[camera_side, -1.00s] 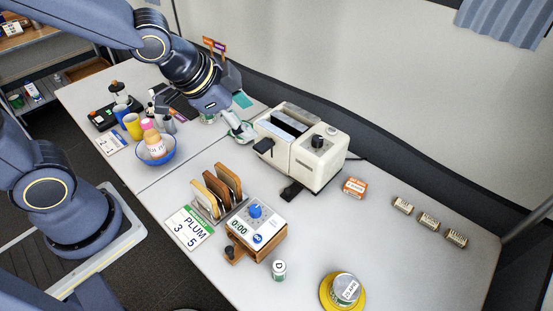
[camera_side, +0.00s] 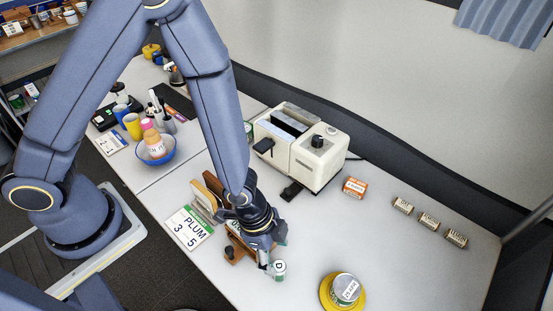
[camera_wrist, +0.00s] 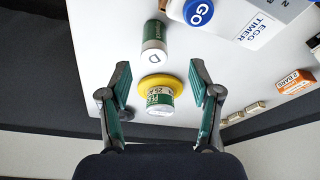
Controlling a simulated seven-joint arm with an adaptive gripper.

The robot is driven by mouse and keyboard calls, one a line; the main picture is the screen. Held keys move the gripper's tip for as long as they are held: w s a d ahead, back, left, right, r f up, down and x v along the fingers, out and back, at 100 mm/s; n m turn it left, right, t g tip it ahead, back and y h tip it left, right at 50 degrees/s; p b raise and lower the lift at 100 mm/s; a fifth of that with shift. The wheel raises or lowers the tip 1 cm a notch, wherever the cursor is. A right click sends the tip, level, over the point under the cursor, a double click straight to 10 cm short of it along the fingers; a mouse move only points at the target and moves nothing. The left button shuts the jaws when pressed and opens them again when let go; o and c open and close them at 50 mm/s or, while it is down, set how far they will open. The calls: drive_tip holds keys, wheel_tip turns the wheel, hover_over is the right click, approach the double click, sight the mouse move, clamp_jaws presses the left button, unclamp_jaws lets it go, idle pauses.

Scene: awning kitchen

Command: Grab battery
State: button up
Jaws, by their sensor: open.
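The battery is a small upright cylinder with a white end marked D and a green side. It stands on the table in the side view (camera_side: 279,271) and shows in the wrist view (camera_wrist: 154,40) at upper centre. My gripper (camera_side: 266,262) points down just left of the battery in the side view. In the wrist view my gripper (camera_wrist: 159,70) has its two green-padded fingers wide apart with nothing between them. The battery appears beyond the fingertips, roughly in line with the gap. I cannot tell the exact distance.
A white egg timer (camera_wrist: 262,20) stands close to the battery. A tin (camera_side: 346,287) sits on a yellow dish (camera_side: 327,299) to the right. A toaster (camera_side: 318,157), an orange box (camera_side: 354,187) and several small blocks (camera_side: 428,221) are farther back. Table right of the toaster is mostly clear.

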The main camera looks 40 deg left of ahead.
sight(279, 266)
drive_tip(key=shift+x, duration=1)
drive_tip(key=shift+s+x, duration=0.15)
drive_tip(key=shift+x, duration=1.2)
drive_tip(key=shift+s+x, duration=0.15)
drive_tip(key=shift+x, duration=1.2)
drive_tip(key=shift+d, duration=0.15)
clamp_jaws()
